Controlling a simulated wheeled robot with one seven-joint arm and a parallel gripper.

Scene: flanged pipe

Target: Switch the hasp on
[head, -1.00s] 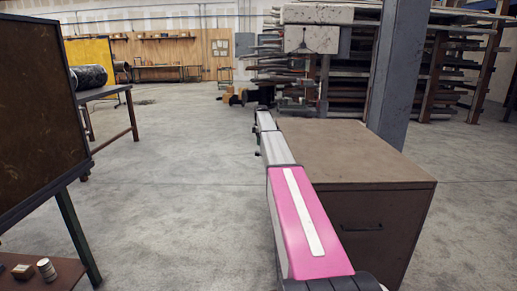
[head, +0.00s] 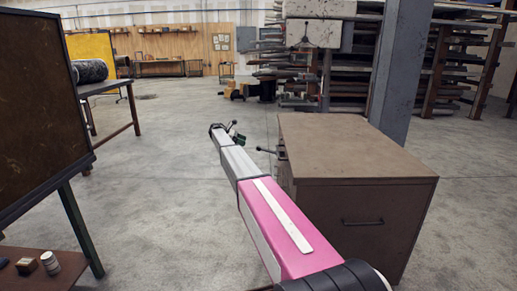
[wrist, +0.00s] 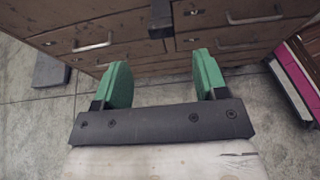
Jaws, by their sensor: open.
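The hasp appears to be the dark bar (head: 268,151) sticking out from the left, drawer side of the brown cabinet (head: 350,150). In the wrist view a dark upright piece (wrist: 160,18) stands between the drawer columns at the top, probably the same part. Its exact position, on or off, cannot be told. My gripper (head: 236,131) is out in front of the drawer side, to the left of the bar and apart from it. In the wrist view my gripper (wrist: 163,75) has its green fingers spread wide, with nothing between them.
Several drawers with metal handles (wrist: 95,41) face my gripper. A grey column (head: 398,70) stands behind the cabinet. A dark board (head: 40,110) and a low shelf with small items (head: 50,262) stand at the left. The floor between is clear.

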